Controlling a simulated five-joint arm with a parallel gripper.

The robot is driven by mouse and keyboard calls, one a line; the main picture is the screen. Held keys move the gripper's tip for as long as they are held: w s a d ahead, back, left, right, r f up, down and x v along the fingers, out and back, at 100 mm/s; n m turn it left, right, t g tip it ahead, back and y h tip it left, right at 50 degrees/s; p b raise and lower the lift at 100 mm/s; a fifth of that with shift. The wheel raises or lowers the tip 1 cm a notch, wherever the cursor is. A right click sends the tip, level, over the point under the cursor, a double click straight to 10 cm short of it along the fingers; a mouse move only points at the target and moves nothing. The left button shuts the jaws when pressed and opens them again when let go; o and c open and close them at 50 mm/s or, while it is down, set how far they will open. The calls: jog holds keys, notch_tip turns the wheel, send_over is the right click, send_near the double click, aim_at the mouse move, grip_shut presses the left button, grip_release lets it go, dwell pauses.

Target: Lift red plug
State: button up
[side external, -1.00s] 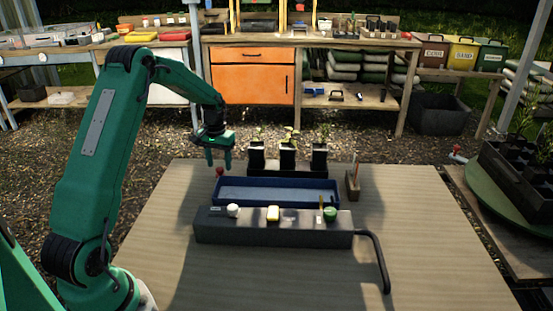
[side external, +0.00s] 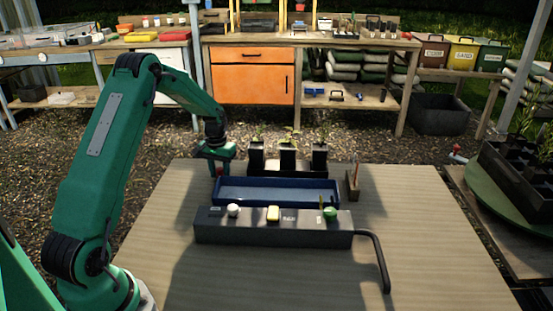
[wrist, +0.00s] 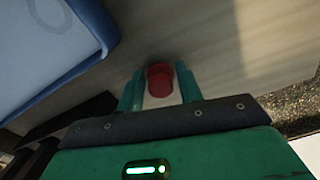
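The red plug (wrist: 160,80) stands on the table between the two green fingers of my gripper (wrist: 160,70) in the wrist view, with a narrow gap on each side. In the side external view the red plug (side external: 219,172) shows only as a small patch of red, partly hidden by the fingers of my gripper (side external: 222,168). My gripper is low over the table, open around the plug. I cannot tell the exact clearance in depth.
The blue tray (side external: 278,203) lies close beside the plug; its edge also shows in the wrist view (wrist: 95,25). A dark block (side external: 270,236) with white, yellow and green caps lies in front. Potted seedlings (side external: 288,158) stand behind.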

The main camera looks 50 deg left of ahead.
aim_at(220, 169)
jog(key=c, duration=0.6)
jog(key=shift+r, duration=0.15)
jog(key=shift+c, duration=0.2)
jog(key=shift+r, duration=0.5)
notch_tip(220, 169, up, 3)
jog(key=shift+d+r, duration=0.1)
jog(key=shift+d, duration=0.05)
jog(key=d+r, duration=0.6)
jog(key=d, duration=0.5)
jog(key=shift+d+r, duration=0.2)
jog(key=shift+r, duration=0.1)
jog(key=shift+w+f, duration=0.1)
